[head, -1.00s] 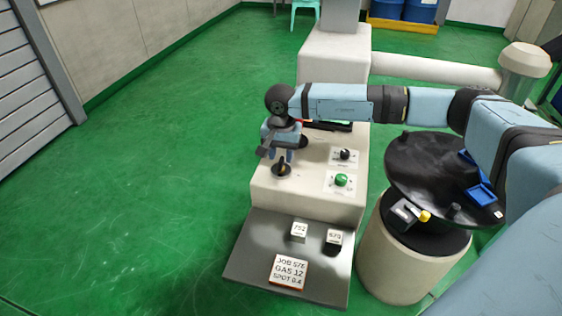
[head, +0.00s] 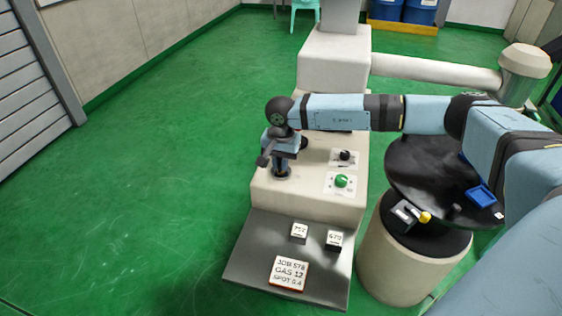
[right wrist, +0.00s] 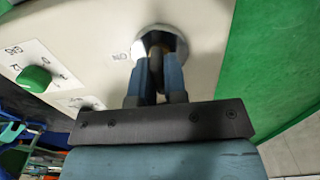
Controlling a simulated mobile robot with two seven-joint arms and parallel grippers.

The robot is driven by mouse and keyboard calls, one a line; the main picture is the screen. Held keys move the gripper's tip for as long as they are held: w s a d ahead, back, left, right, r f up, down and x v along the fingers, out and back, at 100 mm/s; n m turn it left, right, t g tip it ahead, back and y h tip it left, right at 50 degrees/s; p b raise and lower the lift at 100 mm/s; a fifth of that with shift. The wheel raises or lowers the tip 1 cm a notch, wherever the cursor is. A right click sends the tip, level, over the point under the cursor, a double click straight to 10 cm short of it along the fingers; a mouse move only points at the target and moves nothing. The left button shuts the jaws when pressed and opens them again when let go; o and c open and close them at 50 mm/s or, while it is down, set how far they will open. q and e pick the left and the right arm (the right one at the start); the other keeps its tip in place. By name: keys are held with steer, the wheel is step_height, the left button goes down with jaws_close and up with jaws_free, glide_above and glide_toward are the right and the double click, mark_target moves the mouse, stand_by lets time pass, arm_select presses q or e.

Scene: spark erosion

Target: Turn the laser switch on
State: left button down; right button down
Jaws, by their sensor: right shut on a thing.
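The laser switch (head: 281,175) is a dark stub in a round collar, at the left of the cream console's top. In the right wrist view its pale metal collar (right wrist: 160,32) and dark stem show between the fingers. My right gripper (head: 282,165) points down over it. The wrist view shows my right gripper (right wrist: 156,75) with both blue fingers shut on the stem, one on each side. The fingers hide much of the switch, so its set position cannot be read. My left gripper is out of view.
A green knob (head: 341,181) and a black knob (head: 344,156) sit right of the switch on the cream console (head: 310,205). A grey shelf (head: 250,262) in front holds white cards. A black round table (head: 415,180) stands at right. The green floor (head: 150,200) at left is clear.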

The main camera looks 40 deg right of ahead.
steer(key=shift+m, duration=0.3)
steer(key=m, duration=0.3)
steer(key=shift+m, duration=0.3)
steer(key=m, duration=0.4)
steer(key=shift+m, duration=0.3)
steer(key=m+p, duration=0.1)
steer(key=m, duration=0.5)
steer(key=shift+r, duration=0.1)
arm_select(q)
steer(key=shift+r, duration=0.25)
arm_select(e)
steer(key=shift+m, duration=1.5)
steer(key=c, duration=1.2)
jaws_free()
steer(key=shift+o, duration=0.2)
